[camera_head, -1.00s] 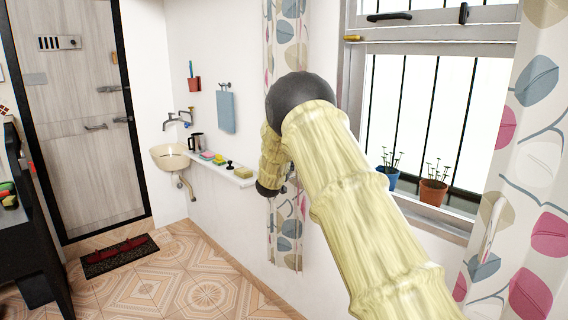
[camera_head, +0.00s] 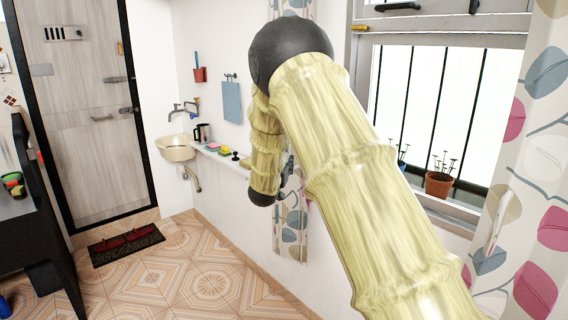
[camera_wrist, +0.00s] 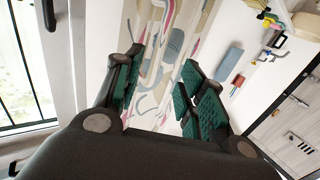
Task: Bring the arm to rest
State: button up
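My arm, in pale yellow segments with dark joints, fills the middle and lower right of the head view. It bends at a dark joint near the top and its far part hangs down by the wall. My gripper (camera_wrist: 163,78) shows in the wrist view with its two green-padded fingers spread apart. Nothing is between the fingers; the patterned curtain (camera_wrist: 165,25) lies behind them. In the head view the gripper is mostly hidden behind the arm.
The barred window (camera_head: 440,110) and a potted plant (camera_head: 439,183) on its sill are at right. A wall shelf (camera_head: 222,160) with small items and a basin (camera_head: 175,148) are at left. A dark counter (camera_head: 50,215) stands at far left. The tiled floor (camera_head: 205,270) is partly clear.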

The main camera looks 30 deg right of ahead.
dwell(0.4)
jog(key=s+a+f+n+g+y, duration=0.1)
jog(key=s+a+f+n+y, duration=0.2)
jog(key=f, duration=0.9)
jog(key=s+a+f+n+g+y, duration=0.15)
jog(key=s+a+f, duration=0.35)
jog(key=f, duration=0.6)
jog(key=s+a+f+n+g+y, duration=0.1)
jog(key=s+a+f+y, duration=0.15)
jog(key=s+f, duration=0.6)
jog(key=s+a+f+n+g+y, duration=0.1)
jog(key=s+a+f, duration=0.2)
jog(key=s+f, duration=0.5)
jog(key=s+a+f+g+y, duration=0.1)
jog(key=s+a+f, duration=0.3)
jog(key=s, duration=0.8)
jog(key=s+a+f+n+g+y, duration=0.1)
jog(key=s+a+f+g, duration=0.3)
jog(key=s, duration=0.9)
jog(key=s+a+f+n+g+y, duration=0.1)
jog(key=s+a+f+g+y, duration=0.1)
jog(key=s, duration=1.1)
jog(key=a+f+g, duration=0.1)
jog(key=a+f, duration=0.1)
jog(key=a, duration=0.1)
jog(key=shift+s+a+f+y, duration=0.2)
jog(key=shift+a+y, duration=0.05)
jog(key=shift+y, duration=0.15)
jog(key=shift+g, duration=0.25)
jog(key=shift+c, duration=0.5)
